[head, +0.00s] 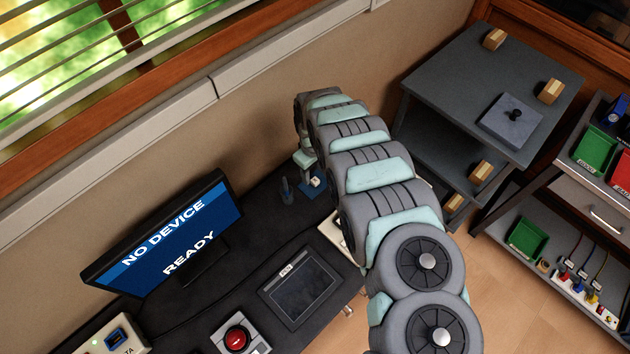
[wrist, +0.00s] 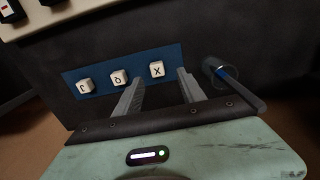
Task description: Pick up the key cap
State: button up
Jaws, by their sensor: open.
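Three white key caps with dark letters sit in a row on a blue mat (wrist: 103,77) in the wrist view. The right key cap (wrist: 157,69) looks marked X, the middle key cap (wrist: 119,77) has a rounded character, and the left key cap (wrist: 86,86) has a hook-like one. My gripper (wrist: 160,84) is open and empty. Its fingers point at the mat, with the X cap showing in the gap just past the fingertips; I cannot tell the height between them. In the head view my gripper (head: 304,160) is over the blue mat (head: 322,172), which my arm partly hides.
A dark round holder (wrist: 217,69) with something blue in it stands just right of my right finger. The dark desk (head: 240,277) also bears a monitor (head: 168,233), a tablet-like panel (head: 300,288) and a red button box (head: 238,338). The wall is close behind.

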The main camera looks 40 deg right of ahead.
aim_at(315, 180)
jog(key=shift+s+d+f, duration=0.1)
jog(key=shift+f, duration=1)
jog(key=shift+s+d+f, duration=0.1)
jog(key=shift+f, duration=1)
jog(key=shift+c, duration=0.6)
grip_shut()
